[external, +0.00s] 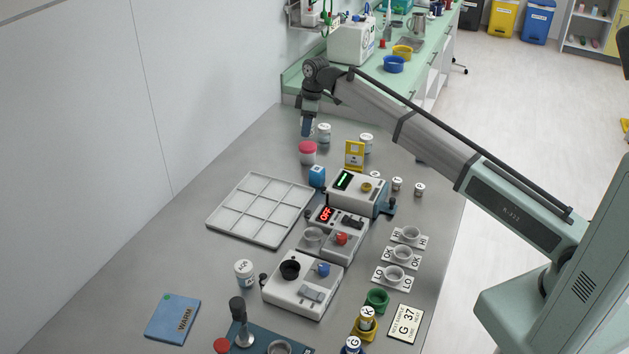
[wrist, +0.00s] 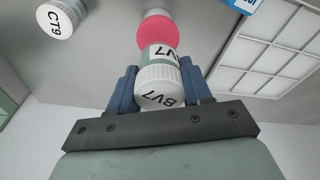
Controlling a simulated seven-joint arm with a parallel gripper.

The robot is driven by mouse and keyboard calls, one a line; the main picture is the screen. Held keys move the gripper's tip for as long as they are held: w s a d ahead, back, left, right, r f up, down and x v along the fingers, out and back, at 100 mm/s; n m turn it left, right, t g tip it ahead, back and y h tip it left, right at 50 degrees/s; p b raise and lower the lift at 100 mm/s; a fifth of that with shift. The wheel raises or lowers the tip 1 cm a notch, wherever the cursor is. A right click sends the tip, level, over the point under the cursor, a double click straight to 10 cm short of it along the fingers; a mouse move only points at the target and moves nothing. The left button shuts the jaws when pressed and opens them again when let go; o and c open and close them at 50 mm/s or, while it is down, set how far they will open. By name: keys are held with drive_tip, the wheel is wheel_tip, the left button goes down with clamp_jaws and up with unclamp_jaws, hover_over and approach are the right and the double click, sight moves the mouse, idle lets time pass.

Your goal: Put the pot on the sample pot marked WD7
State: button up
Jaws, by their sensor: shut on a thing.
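My gripper (external: 307,128) is over the far left part of the bench in the external view, pointing down. In the wrist view its blue fingers (wrist: 158,88) are shut on a white-lidded pot (wrist: 165,75), with BV7 on its lid and side. In the external view the fingers mostly hide this pot. Another white-lidded pot (external: 324,131) stands just right of the gripper, and one more (external: 366,141) is further right. A pot marked CT9 (wrist: 56,20) shows at the upper left of the wrist view. I can read no WD7 mark in either view.
A pink-lidded pot (external: 308,150) stands just in front of the gripper; its pink (wrist: 158,33) shows beyond the held pot.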

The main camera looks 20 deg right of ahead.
drive_tip(key=shift+f, duration=1.95)
drive_tip(key=shift+f, duration=0.1)
drive_tip(key=o, duration=1.1)
drive_tip(key=shift+c, duration=0.2)
drive_tip(key=r, duration=0.4)
drive_tip(key=d+r, duration=0.1)
drive_tip(key=r, duration=0.7)
drive_tip(key=shift+s+d+r, duration=0.1)
drive_tip(key=shift+s+d, duration=0.25)
